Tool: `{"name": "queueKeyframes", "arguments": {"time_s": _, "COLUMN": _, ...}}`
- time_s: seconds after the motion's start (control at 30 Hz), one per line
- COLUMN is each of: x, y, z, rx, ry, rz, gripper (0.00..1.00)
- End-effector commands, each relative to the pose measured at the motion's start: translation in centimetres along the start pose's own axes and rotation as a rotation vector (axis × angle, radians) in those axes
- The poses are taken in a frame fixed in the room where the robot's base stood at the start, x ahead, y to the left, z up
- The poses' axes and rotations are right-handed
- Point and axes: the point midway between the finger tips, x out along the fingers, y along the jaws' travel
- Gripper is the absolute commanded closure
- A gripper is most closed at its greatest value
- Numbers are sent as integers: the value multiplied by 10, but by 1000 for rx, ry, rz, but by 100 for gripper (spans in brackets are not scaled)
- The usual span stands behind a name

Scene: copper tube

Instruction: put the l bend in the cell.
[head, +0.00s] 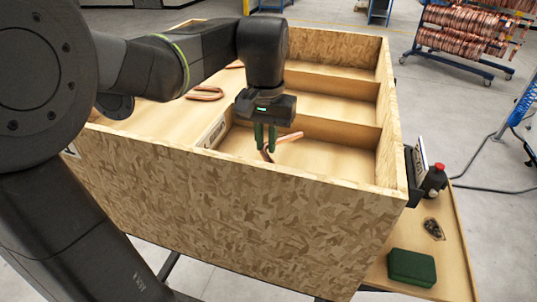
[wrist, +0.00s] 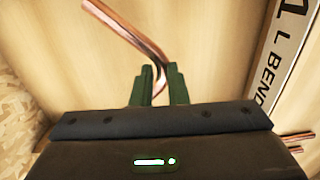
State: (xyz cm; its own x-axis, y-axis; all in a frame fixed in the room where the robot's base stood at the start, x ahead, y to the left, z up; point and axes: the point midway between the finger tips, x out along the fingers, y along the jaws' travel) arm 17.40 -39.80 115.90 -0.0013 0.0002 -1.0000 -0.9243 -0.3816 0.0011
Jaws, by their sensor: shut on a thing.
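The L bend (head: 288,138) is a copper tube with one bend. My gripper (head: 265,138) is shut on it inside the nearest cell (head: 335,154) of the wooden crate. In the wrist view the L bend (wrist: 135,31) runs from between the green fingers (wrist: 160,90) up to the left. Its lower end is partly hidden by the fingers and the gripper body. A label reading "1 L BEND" (wrist: 285,50) is on the divider at the right of the wrist view. I cannot tell whether the tube touches the cell floor.
The crate's near wall (head: 230,205) stands in front of the cell. Dividers (head: 325,127) separate further cells behind. Another bent copper tube (head: 205,93) lies in the crate's left part. A green box (head: 412,267) sits on the side shelf.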

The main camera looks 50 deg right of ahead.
Motion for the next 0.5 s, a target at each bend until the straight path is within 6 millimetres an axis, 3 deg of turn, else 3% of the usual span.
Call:
{"name": "queueKeyframes", "arguments": {"time_s": 0.3, "x": 38, "y": 0, "z": 0, "rx": -1, "ry": -1, "rz": 0, "gripper": 100}}
{"name": "queueKeyframes", "arguments": {"time_s": 0.5, "x": 39, "y": 0, "z": 0, "rx": -1, "ry": 1, "rz": 0, "gripper": 100}}
